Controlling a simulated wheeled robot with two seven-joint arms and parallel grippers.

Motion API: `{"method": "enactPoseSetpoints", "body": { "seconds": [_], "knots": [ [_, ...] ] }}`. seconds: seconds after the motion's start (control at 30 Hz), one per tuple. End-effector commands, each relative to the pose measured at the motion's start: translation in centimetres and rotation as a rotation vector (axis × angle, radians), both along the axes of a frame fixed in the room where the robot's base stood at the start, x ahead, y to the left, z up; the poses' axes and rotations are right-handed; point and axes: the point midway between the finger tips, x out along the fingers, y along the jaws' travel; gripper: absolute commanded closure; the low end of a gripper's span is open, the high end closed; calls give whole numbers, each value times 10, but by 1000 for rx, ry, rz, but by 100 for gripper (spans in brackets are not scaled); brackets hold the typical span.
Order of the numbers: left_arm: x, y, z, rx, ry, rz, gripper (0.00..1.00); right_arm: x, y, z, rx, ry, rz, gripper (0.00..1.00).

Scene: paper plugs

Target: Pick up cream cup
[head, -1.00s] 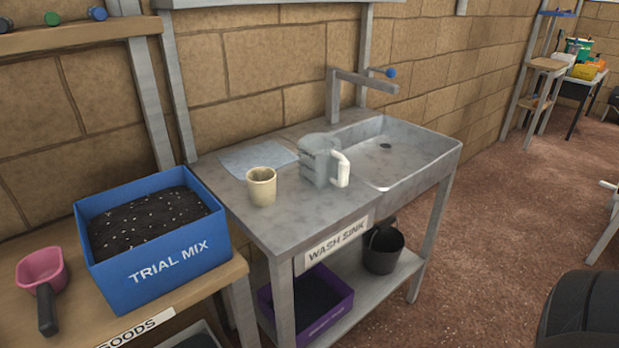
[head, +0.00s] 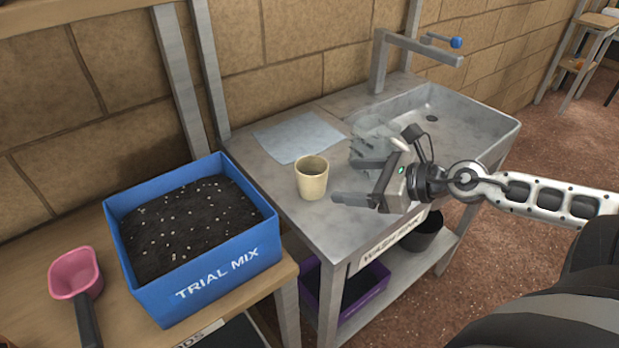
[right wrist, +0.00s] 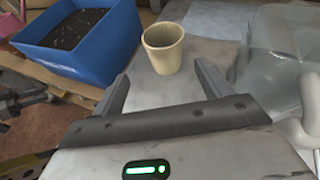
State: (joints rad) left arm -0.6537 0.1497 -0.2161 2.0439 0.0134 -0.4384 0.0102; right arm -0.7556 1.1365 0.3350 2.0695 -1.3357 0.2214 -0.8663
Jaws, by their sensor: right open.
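The cream cup (head: 312,178) stands upright and empty on the grey wash sink counter, left of the basin. It also shows in the right wrist view (right wrist: 163,50), just beyond the fingertips and roughly between them. My right gripper (head: 345,182) comes in from the right, open and empty, with its fingers pointing left toward the cup. In the right wrist view its two fingers (right wrist: 160,82) are spread, with the cup apart from them. My left gripper is not in view.
A light blue sheet (head: 290,138) lies behind the cup. The blue trial mix box (head: 205,270) and pink scoop (head: 75,273) are on the wooden bench at left.

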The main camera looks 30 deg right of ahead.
Motion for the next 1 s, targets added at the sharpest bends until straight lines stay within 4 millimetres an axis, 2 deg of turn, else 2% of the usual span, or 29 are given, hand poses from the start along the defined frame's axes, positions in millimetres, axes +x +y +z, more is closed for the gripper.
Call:
{"method": "enactPoseSetpoints", "body": {
  "seconds": [0.07, 0.53, 0.83, 1.0],
  "knots": [
    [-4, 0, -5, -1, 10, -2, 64, 11, 4, -5, -8, -3, 2, 23],
    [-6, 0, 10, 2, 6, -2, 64, 43, 19, -18, 6, -4, -10, 23],
    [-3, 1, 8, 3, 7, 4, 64, 55, 26, -26, 4, -2, -6, 23],
    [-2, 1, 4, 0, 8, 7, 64, 73, 30, -35, 6, -4, -7, 23]
  ]
}}
